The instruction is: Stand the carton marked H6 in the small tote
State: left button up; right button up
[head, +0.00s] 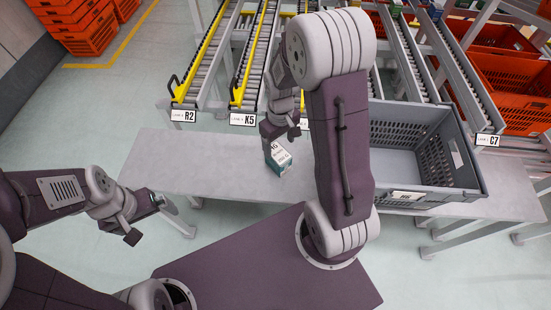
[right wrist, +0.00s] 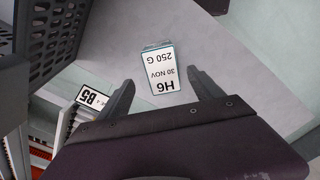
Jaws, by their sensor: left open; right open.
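The carton marked H6 (head: 281,160) is a small white and teal box on the grey bench (head: 215,160), left of the tote. In the right wrist view its white face (right wrist: 160,73) reads H6, 30 NOV and 250 G. My right gripper (head: 283,134) is open over the carton; in the right wrist view the fingers (right wrist: 158,84) are on either side of it, with gaps. The grey small tote (head: 455,190) stands at the bench's right, its front label seemingly H6; the visible inside looks empty. My left gripper (head: 150,216) is open and empty, left of the bench's front.
Roller lanes with yellow rails (head: 205,55) end behind the bench, with labels such as R2 and K5. Orange totes (head: 510,85) stand at the right. The tote's slotted wall (right wrist: 62,35) is near the right gripper. The bench's left part is clear.

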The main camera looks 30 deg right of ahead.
aim_at(279, 152)
jog(key=shift+w+a+f, duration=0.1)
jog(key=shift+a, duration=0.1)
notch_tip(279, 152, down, 3)
jog(key=shift+f, duration=0.2)
jog(key=shift+d+f, duration=0.15)
jog(key=f, duration=0.4)
jog(key=shift+s+a+f, duration=0.2)
jog(key=shift+a+f, duration=0.05)
jog(key=shift+f, duration=0.05)
jog(key=shift+w+d+f, duration=0.1)
jog(key=shift+f, duration=0.25)
jog(key=shift+r, duration=0.1)
grip_shut()
notch_tip(279, 152, up, 10)
jog(key=shift+p, duration=0.35)
